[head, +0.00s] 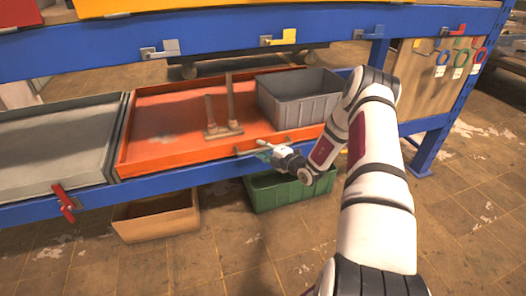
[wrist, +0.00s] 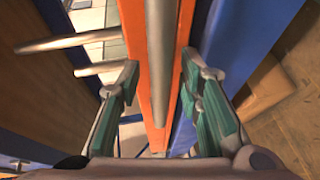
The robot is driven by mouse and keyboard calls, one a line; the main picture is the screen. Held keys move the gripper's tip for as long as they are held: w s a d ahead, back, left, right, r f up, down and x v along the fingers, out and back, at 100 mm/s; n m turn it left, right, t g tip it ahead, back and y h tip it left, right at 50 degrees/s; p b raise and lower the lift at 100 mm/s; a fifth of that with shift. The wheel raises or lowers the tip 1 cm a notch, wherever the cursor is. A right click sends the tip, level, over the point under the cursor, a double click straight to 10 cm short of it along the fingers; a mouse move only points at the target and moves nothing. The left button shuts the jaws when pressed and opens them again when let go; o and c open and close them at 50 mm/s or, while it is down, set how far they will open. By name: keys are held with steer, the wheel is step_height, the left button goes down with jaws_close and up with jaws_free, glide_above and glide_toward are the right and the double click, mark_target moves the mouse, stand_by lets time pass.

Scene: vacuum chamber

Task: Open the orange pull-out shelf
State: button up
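The orange pull-out shelf (head: 170,165) is a shallow tray set in the blue rack, left of my arm in the head view. Its front wall (wrist: 184,40) runs down the wrist view, with a grey bar handle (wrist: 159,65) along it. My gripper (head: 264,150) is at the shelf's front edge, near the handle. In the wrist view my gripper (wrist: 160,100) is open, with green-padded fingers on either side of the handle and orange wall. The pads look apart from the handle. The gripper partly hides the handle in the head view.
A grey bin (head: 298,105) and a brown upright piece (head: 224,128) stand on the shelf. A grey tray (head: 50,145) with a red latch (head: 64,203) is to the left. A green crate (head: 290,192) and brown box (head: 155,218) sit below. The floor in front is clear.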

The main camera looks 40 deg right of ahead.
jaws_close()
steer(key=s+a+p, duration=0.3)
steer(key=s, duration=0.9)
steer(key=s+a+p, duration=0.4)
steer(key=s, duration=0.9)
steer(key=s+a+p, duration=0.4)
steer(key=s, duration=0.9)
steer(key=shift+s, duration=0.15)
jaws_free()
